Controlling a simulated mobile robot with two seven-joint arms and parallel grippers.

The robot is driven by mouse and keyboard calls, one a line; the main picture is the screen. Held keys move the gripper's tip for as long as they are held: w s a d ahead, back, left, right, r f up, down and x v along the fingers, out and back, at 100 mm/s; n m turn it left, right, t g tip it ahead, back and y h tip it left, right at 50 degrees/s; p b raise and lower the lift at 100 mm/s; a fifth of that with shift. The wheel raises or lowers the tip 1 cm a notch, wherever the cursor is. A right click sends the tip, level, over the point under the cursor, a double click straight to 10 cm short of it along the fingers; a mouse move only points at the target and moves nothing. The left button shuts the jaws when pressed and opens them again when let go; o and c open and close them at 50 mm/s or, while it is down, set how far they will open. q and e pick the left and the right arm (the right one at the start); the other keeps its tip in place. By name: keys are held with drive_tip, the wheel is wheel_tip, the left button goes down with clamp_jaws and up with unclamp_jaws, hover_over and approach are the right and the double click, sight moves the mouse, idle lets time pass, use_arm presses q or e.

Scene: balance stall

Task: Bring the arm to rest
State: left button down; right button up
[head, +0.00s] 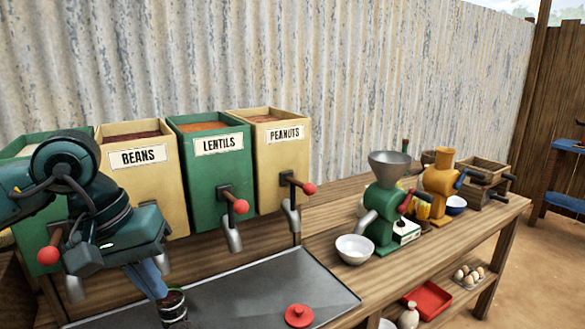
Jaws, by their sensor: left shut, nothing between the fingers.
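My left arm comes in from the left, in front of the leftmost green dispenser (36,245) and part of the beans dispenser (150,175). My left gripper (173,305) points down over the left part of the grey metal tray (255,287). Its fingers are together with nothing held between them. I cannot tell exactly how high the fingertips are above the tray. My right gripper is not in view.
The lentils (208,178) and peanuts (270,165) dispensers have red-knobbed levers. A red lid (299,316) lies on the tray. A white bowl (355,249) stands beside a green grinder (384,205). A yellow grinder (439,185) is farther right. The tray's middle is clear.

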use_arm(q)
drive_tip(key=s+d+n+g+h, duration=0.1)
drive_tip(key=s+d+n+h, duration=0.1)
drive_tip(key=d+n+h, duration=0.75)
drive_tip(key=s+d+n+g+h, duration=0.1)
drive_tip(key=s+d+n+h, duration=0.2)
drive_tip(key=d+n+h, duration=0.7)
drive_tip(key=w+a+f+n+t+y, duration=0.3)
drive_tip(key=f+n+t+y, duration=0.45)
drive_tip(key=n, duration=0.85)
drive_tip(key=w+a+f+n+t+y, duration=0.4)
drive_tip(key=n+t, duration=0.6)
drive_tip(key=n, duration=0.6)
drive_tip(key=s+a+f+n+g+y, duration=0.2)
drive_tip(key=s+f+n, duration=0.2)
drive_tip(key=f, duration=0.3)
drive_tip(key=s+a+f+n+g+y, duration=0.2)
drive_tip(key=s+a+f+n+y, duration=0.1)
drive_tip(key=s+f+n, duration=0.2)
drive_tip(key=s+a+f+n+g+y+p, duration=0.1)
drive_tip(key=s+a+f+n+g+y, duration=0.1)
drive_tip(key=s+f+n, duration=0.2)
wheel_tip(320, 180, down, 7)
drive_tip(key=n, duration=0.3)
drive_tip(key=shift+s+a+y, duration=0.25)
drive_tip(key=shift+y, duration=0.15)
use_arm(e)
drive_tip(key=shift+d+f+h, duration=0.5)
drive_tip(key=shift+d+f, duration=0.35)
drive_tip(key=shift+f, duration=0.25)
